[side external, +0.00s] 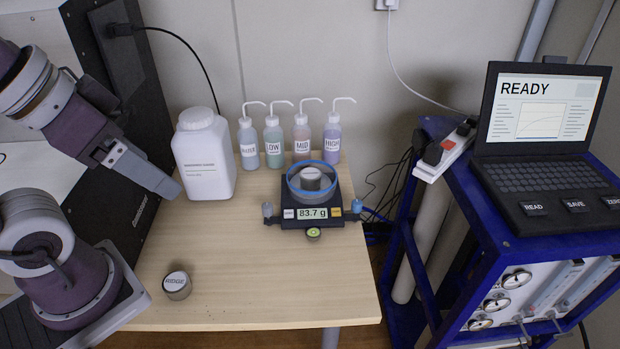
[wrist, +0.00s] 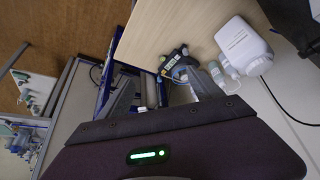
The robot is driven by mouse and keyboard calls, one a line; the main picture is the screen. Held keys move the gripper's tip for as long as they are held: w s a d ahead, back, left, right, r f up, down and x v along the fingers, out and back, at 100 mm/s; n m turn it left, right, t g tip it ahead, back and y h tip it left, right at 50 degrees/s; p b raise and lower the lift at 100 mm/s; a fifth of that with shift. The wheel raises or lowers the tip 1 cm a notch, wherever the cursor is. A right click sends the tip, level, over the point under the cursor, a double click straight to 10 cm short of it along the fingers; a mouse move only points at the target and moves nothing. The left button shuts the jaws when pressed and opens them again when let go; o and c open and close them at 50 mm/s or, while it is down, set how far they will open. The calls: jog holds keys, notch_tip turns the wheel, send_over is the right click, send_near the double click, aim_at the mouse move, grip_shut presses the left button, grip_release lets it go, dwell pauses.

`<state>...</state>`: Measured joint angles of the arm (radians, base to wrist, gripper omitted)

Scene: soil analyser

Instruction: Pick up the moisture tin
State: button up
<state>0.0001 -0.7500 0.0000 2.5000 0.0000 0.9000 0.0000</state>
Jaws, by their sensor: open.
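A small round metal tin (side external: 177,285) with a pale labelled lid stands upright on the bare front left of the wooden table; its label is too small to read surely. A second similar tin (side external: 311,178) sits inside a blue-rimmed ring on the balance (side external: 313,213), which reads 83.7 g. My gripper (side external: 172,190) is open and empty, held in the air left of the white jug, above and behind the front tin and apart from it. In the wrist view, its fingers frame the balance area (wrist: 178,60); the front tin is not visible there.
A white jug (side external: 203,158) and several spouted bottles (side external: 274,142) line the back of the table (side external: 250,285). A blue frame cart (side external: 425,215) with a laptop (side external: 540,140) reading READY stands right. The table's front middle is clear.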

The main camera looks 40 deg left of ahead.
jog(key=shift+c, duration=0.2)
jog(key=c, duration=0.3)
